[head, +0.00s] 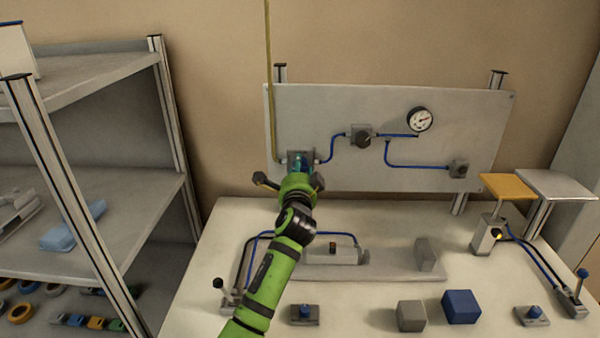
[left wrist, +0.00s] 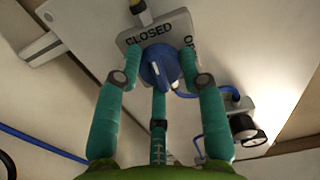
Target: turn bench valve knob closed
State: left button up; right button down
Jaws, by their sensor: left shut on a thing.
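The blue valve knob (left wrist: 157,64) sits on a grey plate (left wrist: 126,40) in the left wrist view. The plate reads "CLOSED" above the knob, and a second word at the right is partly covered by a finger. A pale mark shows on the knob; which word it points at I cannot tell. My left gripper (left wrist: 161,66) has its teal fingers around the knob and is shut on it. In the head view my left gripper (head: 301,166) is at the left end of the upright panel (head: 300,105), largely hiding the knob. My right gripper is not in view.
A gauge (head: 420,119) and a dark fitting (head: 361,136) are on the panel, joined by blue tubing. The bench (head: 370,310) below carries a grey block (head: 411,316), a blue block (head: 461,306) and small fixtures. A shelf rack (head: 120,215) stands at the left.

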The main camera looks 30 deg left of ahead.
pick_arm(q)
jog(key=shift+n, duration=0.6)
jog(key=o, duration=1.1)
jog(key=shift+a, duration=0.1)
jog(key=shift+o, duration=0.2)
jog(key=v, duration=1.2)
jog(key=shift+f, duration=0.1)
